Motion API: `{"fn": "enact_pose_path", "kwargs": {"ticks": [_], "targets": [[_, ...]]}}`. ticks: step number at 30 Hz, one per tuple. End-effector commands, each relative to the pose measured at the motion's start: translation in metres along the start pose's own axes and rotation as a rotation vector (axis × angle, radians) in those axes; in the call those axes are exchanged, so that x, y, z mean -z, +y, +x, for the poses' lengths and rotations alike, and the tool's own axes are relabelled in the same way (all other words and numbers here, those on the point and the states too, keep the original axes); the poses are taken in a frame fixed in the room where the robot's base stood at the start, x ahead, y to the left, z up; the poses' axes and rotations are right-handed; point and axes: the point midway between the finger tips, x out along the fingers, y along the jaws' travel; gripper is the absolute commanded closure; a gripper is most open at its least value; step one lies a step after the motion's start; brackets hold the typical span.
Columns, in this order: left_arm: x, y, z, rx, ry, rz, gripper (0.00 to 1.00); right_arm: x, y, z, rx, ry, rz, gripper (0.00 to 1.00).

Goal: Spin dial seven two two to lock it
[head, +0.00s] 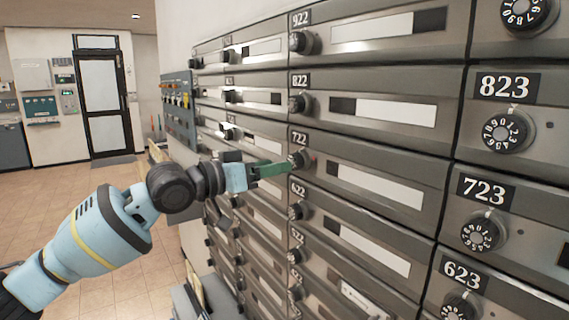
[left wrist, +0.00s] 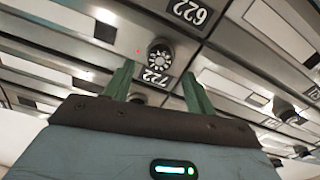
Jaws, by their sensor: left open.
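The dial of box 722 (head: 298,160) is a dark round knob with white numerals on the grey metal mailbox wall, just below its "722" plate (head: 298,138). It also shows in the left wrist view, upside down (left wrist: 160,56). My left gripper (head: 287,168) has its green fingers pointed at this dial. In the left wrist view the fingers (left wrist: 157,70) are apart with nothing between them, and the dial shows beyond the gap. The fingertips look close to the dial; I cannot tell whether they touch it. My right gripper is not in view.
Neighbouring dials are close by: 822 (head: 299,104) above, 622 (head: 296,211) below, 723 (head: 480,234) to the right. A dark door (head: 104,100) stands at the far left. The tiled floor (head: 40,185) there is open.

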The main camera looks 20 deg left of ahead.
Motion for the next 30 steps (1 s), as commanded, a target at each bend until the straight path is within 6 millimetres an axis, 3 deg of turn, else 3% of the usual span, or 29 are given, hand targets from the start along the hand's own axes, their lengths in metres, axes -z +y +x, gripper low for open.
{"fn": "enact_pose_path", "kwargs": {"ticks": [9,20,30], "targets": [[0.001,0.000,0.037,0.000,0.001,0.002,0.44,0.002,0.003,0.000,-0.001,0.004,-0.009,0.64],[0.000,0.000,0.041,0.000,0.000,0.002,0.44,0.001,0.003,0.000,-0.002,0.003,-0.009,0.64],[0.000,0.000,0.041,0.000,0.000,0.002,0.89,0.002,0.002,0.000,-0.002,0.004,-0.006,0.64]]}}
